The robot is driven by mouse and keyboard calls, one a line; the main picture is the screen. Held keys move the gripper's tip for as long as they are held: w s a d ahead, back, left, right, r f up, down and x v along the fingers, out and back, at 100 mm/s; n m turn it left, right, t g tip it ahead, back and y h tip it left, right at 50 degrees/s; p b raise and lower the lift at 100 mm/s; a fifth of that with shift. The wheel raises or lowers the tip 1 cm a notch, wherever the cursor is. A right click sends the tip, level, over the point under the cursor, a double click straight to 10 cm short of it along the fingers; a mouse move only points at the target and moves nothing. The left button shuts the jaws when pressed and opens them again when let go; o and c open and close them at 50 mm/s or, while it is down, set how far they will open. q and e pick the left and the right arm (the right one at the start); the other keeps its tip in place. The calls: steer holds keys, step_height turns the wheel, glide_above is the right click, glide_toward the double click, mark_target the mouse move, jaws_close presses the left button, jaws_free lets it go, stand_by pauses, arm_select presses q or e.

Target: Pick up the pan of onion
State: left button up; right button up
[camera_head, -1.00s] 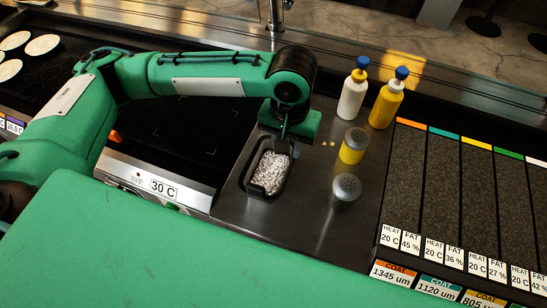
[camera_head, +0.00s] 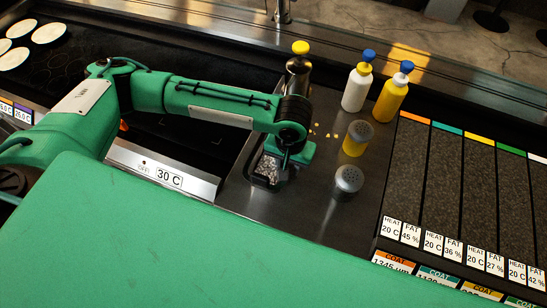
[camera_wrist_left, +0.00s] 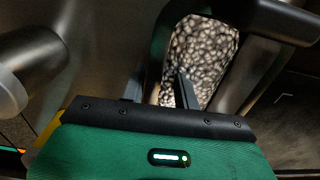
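The pan of onion (camera_head: 263,184) is a small dark pan with chopped white onion on the steel counter, partly hidden by my left wrist. The onion (camera_wrist_left: 205,50) fills the upper middle of the left wrist view. My left gripper (camera_head: 284,169) points down at the right side of the pan. In the left wrist view the left gripper (camera_wrist_left: 160,88) has its two fingers apart, one over the onion and one outside it, with the pan's side wall seemingly between them. Contact with the wall cannot be told. My right gripper is not in view.
A yellow shaker (camera_head: 355,142) and a grey-topped shaker (camera_head: 346,183) stand right of the pan. A white bottle (camera_head: 357,85), a yellow bottle (camera_head: 390,97) and a yellow-capped bottle (camera_head: 299,62) stand behind. The griddle (camera_head: 60,75) lies left.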

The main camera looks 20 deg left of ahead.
arm_select(q)
steer(key=shift+s, duration=0.1)
jaws_close()
stand_by(0.3)
